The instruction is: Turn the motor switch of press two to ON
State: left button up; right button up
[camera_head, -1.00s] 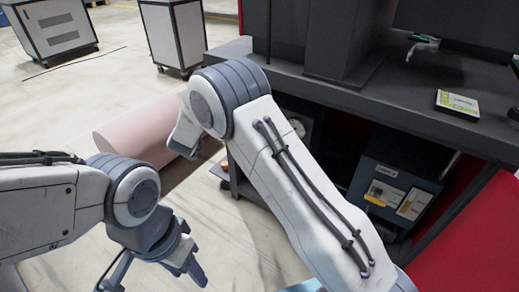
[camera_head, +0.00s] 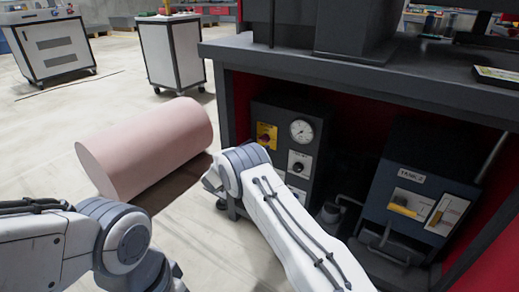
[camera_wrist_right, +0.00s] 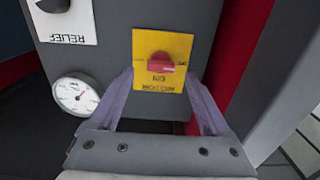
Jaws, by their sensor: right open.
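The motor switch (camera_wrist_right: 161,68) is a red knob on a yellow plate, upside down in the right wrist view. Its bar lies across the plate, with ON lettering beside it; I cannot tell which position it is set to. The yellow plate (camera_head: 266,136) also shows on a dark control panel under the bench in the head view. My right gripper (camera_wrist_right: 160,85) is open, its two fingers pointing at the plate on either side of the knob, with no clear contact. In the head view its fingers are hidden by my arm. My left gripper is below the head view's edge.
A round gauge (camera_head: 301,130) and a white-plated relief knob (camera_head: 299,163) sit beside the switch. A dark blue unit (camera_head: 410,190) stands to the right under the bench (camera_head: 355,75). A pink cylinder (camera_head: 145,150) lies on the floor at left.

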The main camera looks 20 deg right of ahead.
aim_at(264, 139)
jog(key=b+x, duration=0.1)
jog(key=x, duration=0.2)
jog(key=shift+w, duration=0.15)
grip_shut()
